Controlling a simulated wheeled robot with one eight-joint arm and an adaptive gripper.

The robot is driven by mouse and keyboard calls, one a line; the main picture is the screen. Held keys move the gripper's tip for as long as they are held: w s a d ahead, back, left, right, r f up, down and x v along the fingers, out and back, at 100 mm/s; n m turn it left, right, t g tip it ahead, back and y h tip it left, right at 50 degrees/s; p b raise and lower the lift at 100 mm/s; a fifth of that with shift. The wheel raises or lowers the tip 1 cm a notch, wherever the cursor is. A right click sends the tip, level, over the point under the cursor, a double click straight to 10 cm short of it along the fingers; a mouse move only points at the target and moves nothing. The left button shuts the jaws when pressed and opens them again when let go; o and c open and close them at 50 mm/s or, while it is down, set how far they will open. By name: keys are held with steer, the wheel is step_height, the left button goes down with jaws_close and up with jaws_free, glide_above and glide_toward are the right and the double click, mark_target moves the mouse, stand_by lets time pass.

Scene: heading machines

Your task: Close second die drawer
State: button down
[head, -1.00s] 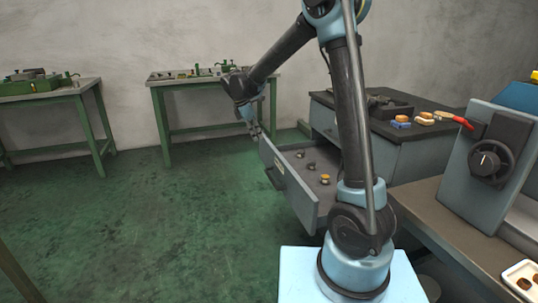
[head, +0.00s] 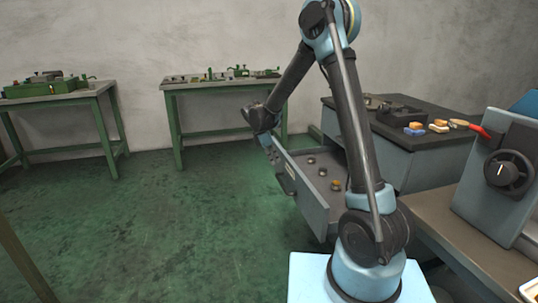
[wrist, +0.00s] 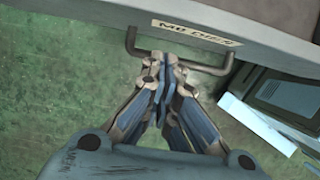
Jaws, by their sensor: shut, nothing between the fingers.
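The grey drawer (head: 312,203) is pulled out of the dark-topped cabinet (head: 372,148). Three small dies or knobs show inside it, the nearest (head: 336,185) with an orange top. In the wrist view, the drawer front (wrist: 90,17) crosses the top, with a paper label (wrist: 195,32) and a dark bar handle (wrist: 205,68). My gripper (wrist: 162,62) is shut and empty, its fingertips overlapping the handle in the picture; I cannot tell if they touch. In the head view, my gripper (head: 268,143) is at the far left end of the drawer front, partly hidden by my wrist.
Orange, blue and white blocks (head: 427,128) lie on the cabinet top. A machine with a black dial (head: 508,170) stands on a bench (head: 432,215) at right. Green tables (head: 220,85) and (head: 55,98) stand along the wall. The green floor left of the drawer is clear.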

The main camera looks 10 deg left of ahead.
steer(key=shift+w+d, duration=0.25)
steer(key=shift+d, duration=0.5)
steer(key=shift+w+d, duration=0.25)
steer(key=shift+d, duration=0.45)
steer(key=w+d, duration=0.5)
steer(key=d, duration=0.7)
steer(key=w+d, duration=0.5)
steer(key=d, duration=0.8)
steer(key=shift+w+d, duration=0.25)
steer(key=shift+a, duration=0.1)
